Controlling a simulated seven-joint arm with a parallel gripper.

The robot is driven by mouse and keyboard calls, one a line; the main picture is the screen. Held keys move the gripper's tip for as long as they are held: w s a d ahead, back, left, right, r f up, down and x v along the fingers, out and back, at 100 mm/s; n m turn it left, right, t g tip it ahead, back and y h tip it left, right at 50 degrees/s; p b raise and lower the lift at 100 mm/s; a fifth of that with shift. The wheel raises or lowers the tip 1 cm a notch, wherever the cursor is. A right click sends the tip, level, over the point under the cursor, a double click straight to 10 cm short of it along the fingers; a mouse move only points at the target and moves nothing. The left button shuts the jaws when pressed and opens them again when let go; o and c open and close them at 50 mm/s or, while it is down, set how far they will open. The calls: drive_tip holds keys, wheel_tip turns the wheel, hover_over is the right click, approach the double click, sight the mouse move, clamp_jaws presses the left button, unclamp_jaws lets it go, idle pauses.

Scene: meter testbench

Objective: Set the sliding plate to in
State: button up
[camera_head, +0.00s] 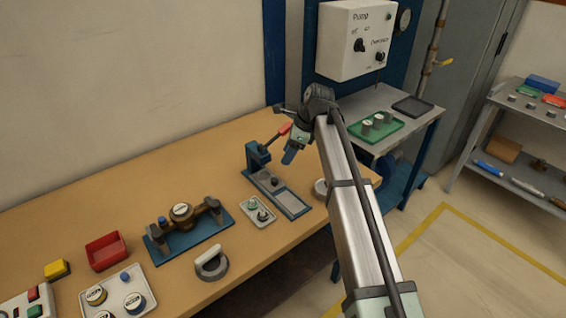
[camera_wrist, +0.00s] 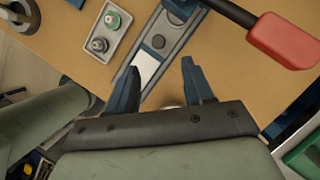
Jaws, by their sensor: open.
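The exact ends of the plate are hard to tell from the rail bed. My gripper (camera_head: 290,157) hangs above and to the right of the press's blue post. In the wrist view my gripper (camera_wrist: 161,78) has its two blue fingers spread apart with nothing between them; the fingers are clear of the knob.
The press's red lever handle (camera_head: 285,128) is close to my gripper; it also shows in the wrist view (camera_wrist: 283,42). A small grey tray (camera_head: 258,224) with two round parts lies beside the rail. A brass meter fixture (camera_head: 182,211) stands further left. The bench edge is near the rail's front end.

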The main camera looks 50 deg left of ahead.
drive_tip(key=shift+v, duration=1.2)
drive_tip(key=shift+f, duration=0.1)
